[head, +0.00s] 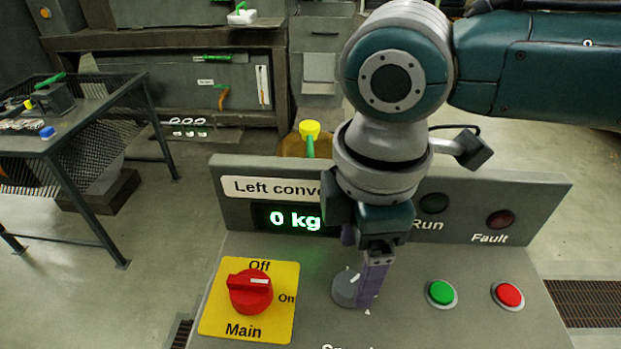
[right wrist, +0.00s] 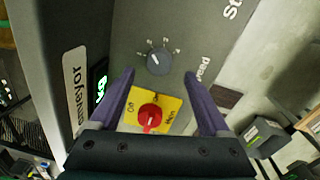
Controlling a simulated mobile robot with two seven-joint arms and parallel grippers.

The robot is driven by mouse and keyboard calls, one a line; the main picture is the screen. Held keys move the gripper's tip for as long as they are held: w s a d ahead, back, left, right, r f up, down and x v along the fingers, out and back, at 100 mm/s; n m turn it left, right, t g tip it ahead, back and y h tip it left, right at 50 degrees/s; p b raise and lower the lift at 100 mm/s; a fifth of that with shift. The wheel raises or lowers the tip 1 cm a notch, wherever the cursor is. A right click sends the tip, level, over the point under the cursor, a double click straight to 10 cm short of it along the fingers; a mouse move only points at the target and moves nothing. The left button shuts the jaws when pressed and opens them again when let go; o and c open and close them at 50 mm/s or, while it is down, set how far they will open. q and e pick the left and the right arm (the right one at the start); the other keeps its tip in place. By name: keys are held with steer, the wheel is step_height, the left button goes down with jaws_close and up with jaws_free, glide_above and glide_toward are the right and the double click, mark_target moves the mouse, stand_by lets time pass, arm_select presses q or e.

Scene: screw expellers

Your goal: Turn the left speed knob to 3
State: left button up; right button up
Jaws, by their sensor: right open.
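The grey speed knob (head: 344,289) is on the sloped panel top in the head view, partly covered by my right gripper (head: 361,282). The knob has a light mark on its upper side. The right wrist view also shows the knob (right wrist: 158,61), with small dial marks too blurred to read. It lies just beyond and between the purple fingertips of my open right gripper (right wrist: 160,75). I cannot tell whether a finger touches it. The "Speed" label is partly cut off at the bottom of the head view. My left gripper is not in view.
A red main switch (head: 250,291) on a yellow plate is left of the knob. A green button (head: 441,293) and a red button (head: 509,295) are to the right. The display (head: 288,218) reads "0 kg" under a partly hidden "Left conve..." label. Run and Fault lamps are dark.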

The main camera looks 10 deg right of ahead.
mark_target(349, 285)
step_height(349, 285, down, 5)
steer(key=shift+w+f+b, duration=0.1)
steer(key=shift+w+b, duration=0.05)
steer(key=shift+b, duration=0.2)
steer(key=shift+a, duration=0.1)
steer(key=shift+c, duration=0.3)
steer(key=c, duration=0.3)
jaws_close()
